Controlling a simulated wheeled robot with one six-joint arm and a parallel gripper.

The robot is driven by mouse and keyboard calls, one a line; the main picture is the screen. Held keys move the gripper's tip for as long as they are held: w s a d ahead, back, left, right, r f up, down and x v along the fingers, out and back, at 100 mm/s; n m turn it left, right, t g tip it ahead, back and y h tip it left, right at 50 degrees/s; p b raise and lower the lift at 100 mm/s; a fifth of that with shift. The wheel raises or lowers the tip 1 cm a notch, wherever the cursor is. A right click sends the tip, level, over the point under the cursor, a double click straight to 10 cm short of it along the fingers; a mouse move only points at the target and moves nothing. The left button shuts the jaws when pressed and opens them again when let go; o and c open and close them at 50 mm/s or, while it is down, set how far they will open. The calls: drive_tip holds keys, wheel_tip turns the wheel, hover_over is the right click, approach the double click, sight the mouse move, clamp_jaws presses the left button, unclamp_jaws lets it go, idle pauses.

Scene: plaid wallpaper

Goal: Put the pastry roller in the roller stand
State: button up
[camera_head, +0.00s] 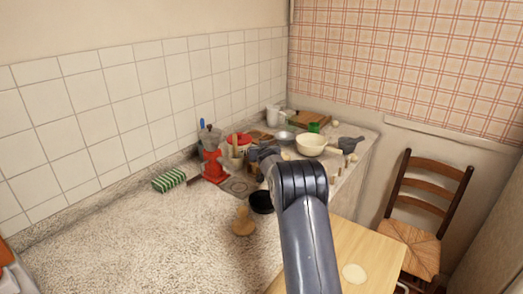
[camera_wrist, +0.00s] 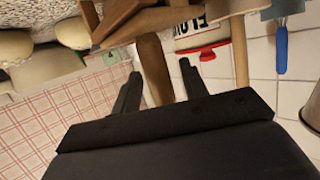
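My gripper (camera_wrist: 160,68) is open in the wrist view, with its two dark fingers apart. A brown wooden cylindrical piece (camera_wrist: 153,66) shows between the fingers, with gaps on either side. It may be the pastry roller's handle or body, but I cannot tell for sure. Above it in that view is a brown wooden frame (camera_wrist: 125,20), possibly the roller stand. In the head view my gripper (camera_head: 258,152) is small and partly hidden by my arm, among crowded items on the counter. The roller and stand cannot be clearly made out there.
A white container marked with "FLO" lettering and a red edge (camera_wrist: 202,51), a pale wooden rod (camera_wrist: 240,55) and a blue handle (camera_wrist: 281,52) are close by. The front-left counter is clear.

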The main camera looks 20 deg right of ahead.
drive_tip(key=shift+r, duration=0.25)
drive_tip(key=shift+s+f, duration=0.1)
drive_tip(key=shift+s, duration=0.1)
drive_tip(key=b+v, duration=0.5)
drive_tip(key=v, duration=0.6)
drive_tip(key=shift+s, duration=0.3)
drive_tip(key=shift+w+a, duration=0.1)
drive_tip(key=shift+a, duration=0.05)
drive_tip(key=p+x, duration=0.2)
drive_tip(key=x, duration=0.3)
drive_tip(key=p+x, duration=0.2)
drive_tip(key=x, duration=0.3)
drive_tip(key=shift+w+r, duration=0.1)
drive_tip(key=shift+r, duration=0.1)
drive_tip(key=shift+p+x, duration=0.65)
drive_tip(key=shift+x, duration=0.15)
drive_tip(key=shift+f, duration=0.3)
